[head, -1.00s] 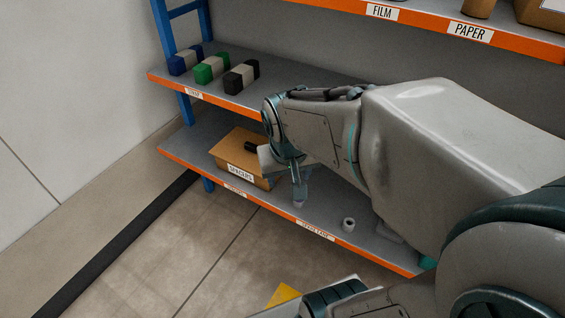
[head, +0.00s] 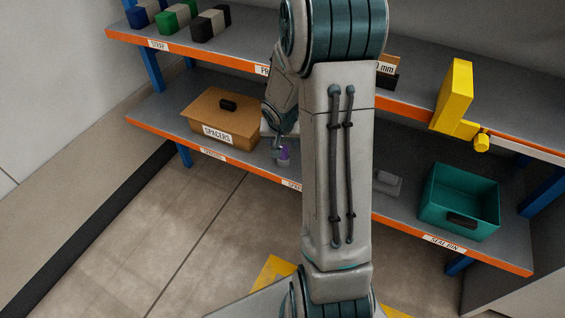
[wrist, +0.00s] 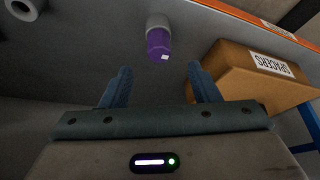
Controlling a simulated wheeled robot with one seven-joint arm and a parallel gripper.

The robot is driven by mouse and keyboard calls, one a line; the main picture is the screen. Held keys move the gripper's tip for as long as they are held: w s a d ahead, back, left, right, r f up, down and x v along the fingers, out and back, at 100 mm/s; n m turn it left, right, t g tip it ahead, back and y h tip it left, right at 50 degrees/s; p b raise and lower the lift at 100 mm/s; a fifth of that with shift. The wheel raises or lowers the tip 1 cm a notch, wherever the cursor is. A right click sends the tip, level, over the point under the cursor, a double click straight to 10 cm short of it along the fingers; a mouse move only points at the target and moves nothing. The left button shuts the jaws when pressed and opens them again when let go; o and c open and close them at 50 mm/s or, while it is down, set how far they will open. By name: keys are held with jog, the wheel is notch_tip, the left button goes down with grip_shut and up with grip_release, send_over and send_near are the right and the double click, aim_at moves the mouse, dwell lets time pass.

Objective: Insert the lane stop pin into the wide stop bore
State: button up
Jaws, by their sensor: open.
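A short purple cylinder (wrist: 158,44), which looks like the lane stop pin, stands in or on a pale grey collar (wrist: 157,21) in the wrist view. How deep it sits is hidden. The purple part also shows in the head view (head: 284,154), on the lower shelf right of the spacers box. A second grey ring (wrist: 22,8) with an open dark hole lies at the top left of the wrist view. I cannot tell which is the wide bore. My gripper (wrist: 160,84) is open and empty, its fingers apart from the purple cylinder and pointing toward it.
The cardboard spacers box (head: 221,118) stands close beside the gripper; its side nears one finger in the wrist view (wrist: 255,80). A teal bin (head: 459,205) and a yellow fixture (head: 453,98) are to the right. The upper shelf (head: 245,48) overhangs the lower one.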

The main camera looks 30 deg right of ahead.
aim_at(283, 149)
jog(key=b+x, duration=0.2)
jog(key=x, duration=0.7)
jog(key=shift+w+d+f, duration=0.1)
jog(key=shift+d, duration=0.1)
jog(key=c, duration=1.1)
